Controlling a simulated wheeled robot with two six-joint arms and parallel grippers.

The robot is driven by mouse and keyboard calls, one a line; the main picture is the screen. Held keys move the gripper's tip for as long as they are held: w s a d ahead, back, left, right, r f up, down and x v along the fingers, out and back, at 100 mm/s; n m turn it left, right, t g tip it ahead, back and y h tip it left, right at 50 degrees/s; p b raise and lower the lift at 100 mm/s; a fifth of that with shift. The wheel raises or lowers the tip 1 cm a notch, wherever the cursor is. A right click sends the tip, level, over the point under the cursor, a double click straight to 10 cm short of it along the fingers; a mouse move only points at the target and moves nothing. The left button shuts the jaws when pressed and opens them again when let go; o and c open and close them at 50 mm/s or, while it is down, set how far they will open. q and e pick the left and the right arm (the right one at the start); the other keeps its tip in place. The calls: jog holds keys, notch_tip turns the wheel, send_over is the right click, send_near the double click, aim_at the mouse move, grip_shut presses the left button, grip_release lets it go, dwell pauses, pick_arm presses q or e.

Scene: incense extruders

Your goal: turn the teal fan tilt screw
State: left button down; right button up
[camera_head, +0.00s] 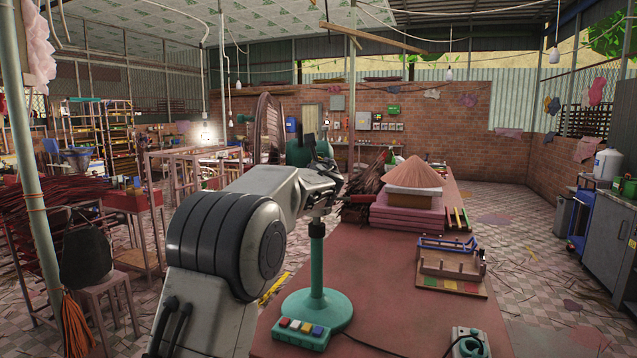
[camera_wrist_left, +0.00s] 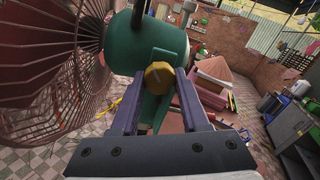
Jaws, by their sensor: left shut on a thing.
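The teal fan stands on the table, with its round base (camera_head: 316,306), its pole and its motor housing (camera_head: 300,151) in the head view. Its wire cage (camera_head: 268,128) faces left. In the left wrist view the teal motor housing (camera_wrist_left: 150,38) fills the top middle and the cage (camera_wrist_left: 50,65) fills the left. The tilt screw, a yellow-brown knob (camera_wrist_left: 159,75), sits below the housing. My left gripper (camera_wrist_left: 160,85) is shut on the knob, one finger on each side. In the head view my left arm hides part of the fan. My right gripper is not in view.
The reddish table (camera_head: 385,290) has free room right of the fan base. A button block (camera_head: 301,333) sits at the base. A conical hat (camera_head: 414,173), pink stacks and a wooden rack (camera_head: 451,268) stand further right and back.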

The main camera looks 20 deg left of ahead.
pick_arm(q)
jog(key=shift+n+b, duration=3.6)
jog(key=shift+n, duration=2.1)
jog(key=shift+c, duration=2)
grip_release()
